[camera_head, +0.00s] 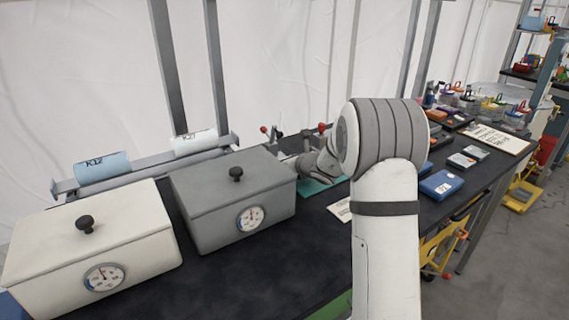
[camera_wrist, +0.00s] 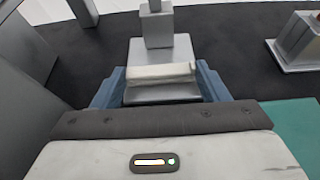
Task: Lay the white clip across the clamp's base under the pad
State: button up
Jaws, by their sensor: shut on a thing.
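In the wrist view my gripper (camera_wrist: 162,80) is shut on the white clip (camera_wrist: 160,73), a pale bar held crosswise between its blue fingers. The clamp's grey base (camera_wrist: 160,50) lies straight ahead, and the clip overlaps its near part in the picture. I cannot tell whether the clip touches the base. The clamp's pad (camera_wrist: 156,24), a grey block on a post, is just beyond the clip, at the top of the view. In the head view my arm hides the gripper and clip; red-knobbed clamp handles (camera_head: 322,127) show behind it.
A grey box with a dial (camera_head: 232,200) and a white box (camera_head: 90,255) stand left of my arm. In the wrist view another metal base (camera_wrist: 298,55) is at right, and a teal mat (camera_wrist: 295,125) lies lower right. Blue cases (camera_head: 440,184) lie along the bench at right.

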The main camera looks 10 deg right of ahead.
jog(key=shift+f, duration=0.15)
jog(key=o, duration=1)
jog(key=shift+o, duration=0.2)
jog(key=shift+r, duration=0.3)
jog(key=v, duration=1.2)
jog(key=shift+s+f, duration=0.1)
